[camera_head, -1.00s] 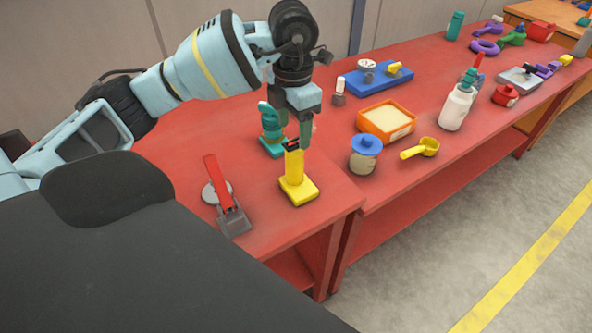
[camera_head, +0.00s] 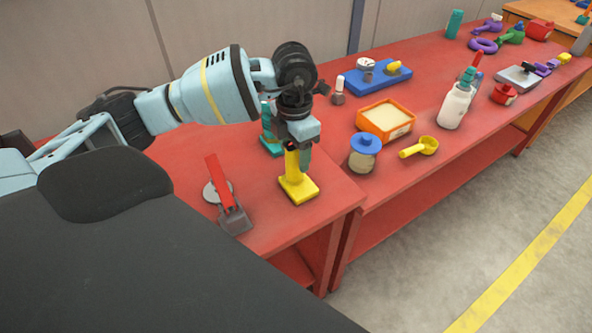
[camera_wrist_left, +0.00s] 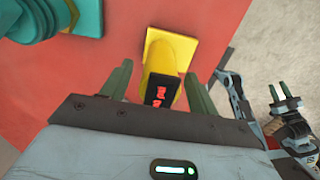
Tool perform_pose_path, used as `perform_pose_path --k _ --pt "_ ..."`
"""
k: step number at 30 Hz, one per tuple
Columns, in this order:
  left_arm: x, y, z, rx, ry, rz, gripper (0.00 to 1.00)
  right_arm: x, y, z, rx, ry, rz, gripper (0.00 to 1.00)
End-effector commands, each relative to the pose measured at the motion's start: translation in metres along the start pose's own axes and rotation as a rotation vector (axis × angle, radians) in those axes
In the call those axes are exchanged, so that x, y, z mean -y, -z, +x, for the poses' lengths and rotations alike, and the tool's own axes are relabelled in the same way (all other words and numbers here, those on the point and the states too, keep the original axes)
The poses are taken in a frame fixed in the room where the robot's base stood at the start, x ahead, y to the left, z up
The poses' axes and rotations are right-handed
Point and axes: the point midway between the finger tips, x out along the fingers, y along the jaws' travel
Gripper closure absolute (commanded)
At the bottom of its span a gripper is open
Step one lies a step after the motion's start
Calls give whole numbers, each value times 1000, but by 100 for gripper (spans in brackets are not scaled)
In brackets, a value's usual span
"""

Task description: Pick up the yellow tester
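The yellow tester (camera_head: 298,187) stands upright on its square yellow base near the corner of the red table. In the left wrist view the yellow tester (camera_wrist_left: 170,58) shows its dark top with red marks. My left gripper (camera_head: 297,158) is lowered over its upper part, pointing down. In the left wrist view my left gripper (camera_wrist_left: 158,85) is open, with one green finger on each side of the tester and a gap at each side. My right gripper (camera_wrist_left: 283,100) shows at the right edge of the left wrist view, away from the table, its fingers apart.
A teal object (camera_head: 270,140) stands close behind the tester, also in the left wrist view (camera_wrist_left: 50,18). A red-handled grey tool (camera_head: 228,205) lies to the left. A blue-lidded jar (camera_head: 364,155), a yellow scoop (camera_head: 420,148) and an orange tray (camera_head: 386,122) are to the right.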

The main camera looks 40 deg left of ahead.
Motion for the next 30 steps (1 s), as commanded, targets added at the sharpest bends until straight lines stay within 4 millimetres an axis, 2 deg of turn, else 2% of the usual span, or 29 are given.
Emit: perform_pose_path --k 2,13,24,30 --pt "0 0 0 0 0 0 51 0 0 0 1 0 0 64" --pt "0 0 -1 0 0 0 99 0 -3 0 7 0 0 64" --pt "0 0 -3 3 0 0 100 1 -6 -1 11 1 1 64" --pt "0 -1 -15 4 1 0 100 1 -7 0 13 1 2 64"
